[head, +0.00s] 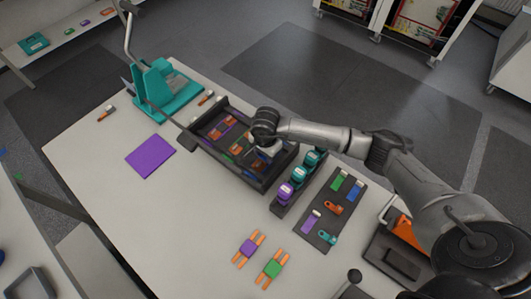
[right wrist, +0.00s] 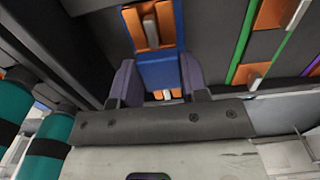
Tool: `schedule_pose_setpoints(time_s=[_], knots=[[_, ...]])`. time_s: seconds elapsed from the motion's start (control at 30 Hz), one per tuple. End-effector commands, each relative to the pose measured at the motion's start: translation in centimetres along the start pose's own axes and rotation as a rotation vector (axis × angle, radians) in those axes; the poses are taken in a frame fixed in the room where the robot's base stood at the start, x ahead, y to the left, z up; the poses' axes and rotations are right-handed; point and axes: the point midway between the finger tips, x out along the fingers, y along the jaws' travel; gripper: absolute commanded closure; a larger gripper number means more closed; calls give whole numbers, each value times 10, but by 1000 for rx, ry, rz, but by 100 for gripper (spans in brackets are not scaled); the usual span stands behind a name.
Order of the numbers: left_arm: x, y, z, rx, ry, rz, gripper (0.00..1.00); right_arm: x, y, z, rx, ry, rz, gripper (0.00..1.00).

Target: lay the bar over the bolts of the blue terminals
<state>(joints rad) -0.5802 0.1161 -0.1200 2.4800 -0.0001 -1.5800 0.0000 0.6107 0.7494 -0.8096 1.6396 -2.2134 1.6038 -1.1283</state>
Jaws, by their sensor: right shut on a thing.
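My right gripper (head: 262,151) is low over the right part of the black open box (head: 222,168) in the head view. In the right wrist view its two fingers (right wrist: 158,80) are shut on the sides of a bar with a blue middle (right wrist: 158,72) and orange slotted ends. A pale bolt shows within the far orange end (right wrist: 150,27) and another pale stud shows at the near end. Whether the bar rests on the terminals cannot be told. The blue terminals are largely hidden beneath the bar and gripper. My left gripper is not in view.
A rack with purple and teal cylinders (head: 286,191) stands close right of the box. A dark tray (head: 325,222) holds coloured parts. Purple (head: 248,247) and green (head: 272,268) bars lie in front. A teal press (head: 160,85) stands left. A purple mat (head: 150,156) lies on clear table.

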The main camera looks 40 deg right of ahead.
Motion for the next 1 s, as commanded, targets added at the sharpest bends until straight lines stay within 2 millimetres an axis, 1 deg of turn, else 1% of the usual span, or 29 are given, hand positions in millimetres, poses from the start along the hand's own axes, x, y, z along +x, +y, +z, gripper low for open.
schedule_pose_setpoints(time_s=[0.2, 0.57, 0.6, 0.87, 1.0], knots=[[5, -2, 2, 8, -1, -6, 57, 4, 0, 0, 0, 0, -2, 86], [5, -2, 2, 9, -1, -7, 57, 4, 0, 0, 0, 0, -1, 86], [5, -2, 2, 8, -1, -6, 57, 4, 0, 0, 0, 0, -1, 55], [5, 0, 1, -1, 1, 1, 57, 4, 0, 0, 0, 0, -1, 30], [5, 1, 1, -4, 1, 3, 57, 4, 0, 0, 0, 0, 0, 29]])
